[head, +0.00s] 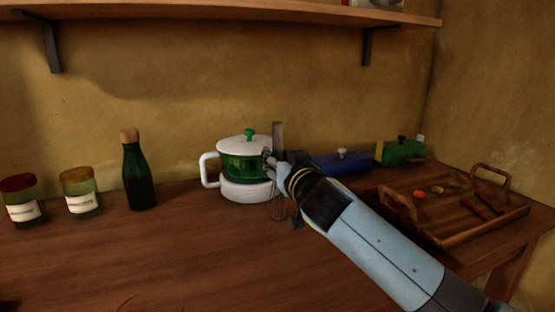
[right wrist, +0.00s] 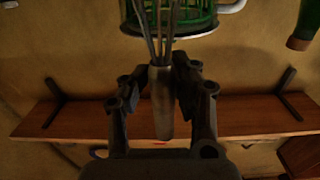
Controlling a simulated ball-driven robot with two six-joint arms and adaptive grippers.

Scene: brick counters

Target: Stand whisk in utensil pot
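My right gripper (head: 280,170) is shut on the grey handle of the whisk (head: 278,138). The whisk is upright, with its handle up and its wire loops down in front of the white and green lidded vessel. In the right wrist view, the fingers (right wrist: 161,78) close around the handle (right wrist: 161,105), and the wires run toward the top of the picture. I cannot tell whether the wires touch the counter. I cannot make out a separate utensil pot; the gripper and arm hide part of the counter. My left gripper is not in view.
The lidded vessel (head: 243,160) has a white side handle. A dark green bottle (head: 138,175) and two labelled jars (head: 80,192) stand left. A blue box (head: 341,162), a green box (head: 402,152) and a wooden tray (head: 450,238) are right.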

